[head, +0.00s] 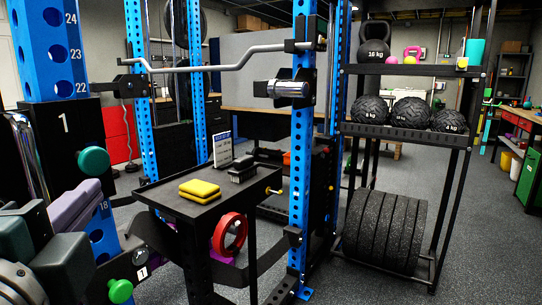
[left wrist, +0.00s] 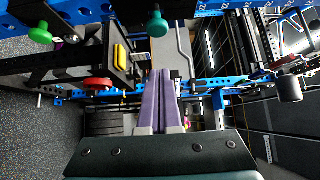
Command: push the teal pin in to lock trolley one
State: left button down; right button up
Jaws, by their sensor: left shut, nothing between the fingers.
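The teal pin (head: 93,160) has a round knob and sticks out from the side of the black trolley block marked 1 (head: 62,122), on the blue numbered upright (head: 52,50) at the left. The teal pin also shows at the top of the left wrist view (left wrist: 157,25). My left gripper (head: 94,190) has purple fingers, shut together and empty. Its tips are just below the teal knob in the head view, and a visible gap separates them from it in the left wrist view (left wrist: 158,74). My right gripper is in neither view.
A green knob (head: 120,291) is lower on the same upright. Open floor lies further right.

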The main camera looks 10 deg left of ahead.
aim_at(87, 165)
pick_arm(q)
jog(key=x, duration=0.3)
jog(key=a+p+x, duration=0.1)
jog(key=x, duration=0.2)
jog(key=a+x, duration=0.1)
jog(key=x, duration=0.2)
jog(key=shift+s+p, duration=0.3)
jog(key=shift+s, duration=0.15)
jog(key=shift+w+a, duration=0.2)
jog(key=shift+a, duration=0.25)
jog(key=shift+w+a, duration=0.2)
jog(key=shift+a, duration=0.35)
jog(key=shift+w+a, duration=0.25)
jog(key=shift+a, duration=0.35)
jog(key=shift+f, duration=0.1)
